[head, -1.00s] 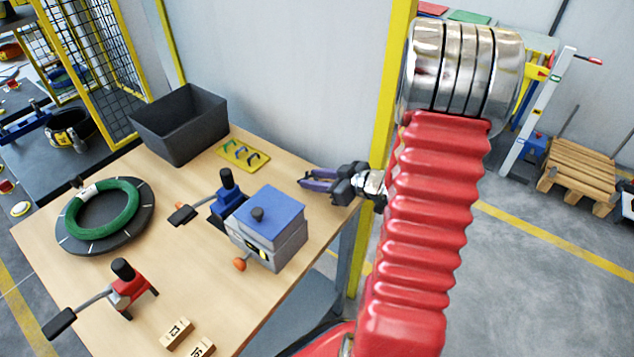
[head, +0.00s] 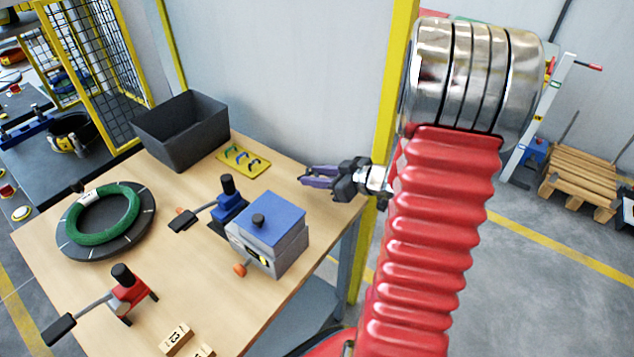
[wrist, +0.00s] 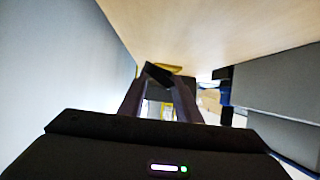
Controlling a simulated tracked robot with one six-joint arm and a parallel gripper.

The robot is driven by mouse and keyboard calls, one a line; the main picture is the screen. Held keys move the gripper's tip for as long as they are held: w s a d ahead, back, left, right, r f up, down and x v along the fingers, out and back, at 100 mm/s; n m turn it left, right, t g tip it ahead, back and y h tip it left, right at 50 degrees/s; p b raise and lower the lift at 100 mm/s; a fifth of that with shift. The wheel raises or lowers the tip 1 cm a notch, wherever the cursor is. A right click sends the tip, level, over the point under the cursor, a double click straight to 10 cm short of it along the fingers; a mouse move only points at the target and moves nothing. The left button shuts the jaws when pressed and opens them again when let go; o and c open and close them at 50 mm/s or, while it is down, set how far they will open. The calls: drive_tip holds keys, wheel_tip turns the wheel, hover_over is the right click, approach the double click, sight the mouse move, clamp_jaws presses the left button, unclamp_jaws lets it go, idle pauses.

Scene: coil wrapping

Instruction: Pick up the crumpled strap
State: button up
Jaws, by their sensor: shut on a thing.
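My gripper (head: 304,177) is above the right back part of the workbench, pointing left in the head view. In the wrist view its two fingers (wrist: 158,80) come together on a small dark, tilted piece (wrist: 158,72), which I take to be the crumpled strap. Its shape is hard to make out there. In the head view the piece is too small to separate from the fingertips. No other loose strap shows on the bench.
The bench (head: 180,285) holds a grey box with a blue lid (head: 268,245), a blue clamp (head: 228,205), a red clamp (head: 125,290), a green coil on a dark disc (head: 105,215), a yellow tray (head: 243,161) and a dark bin (head: 180,130). A yellow post (head: 392,110) stands behind my arm.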

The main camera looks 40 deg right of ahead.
sight(316, 174)
wheel_tip(316, 174, up, 7)
drive_tip(key=shift+f, duration=0.2)
idle(0.6)
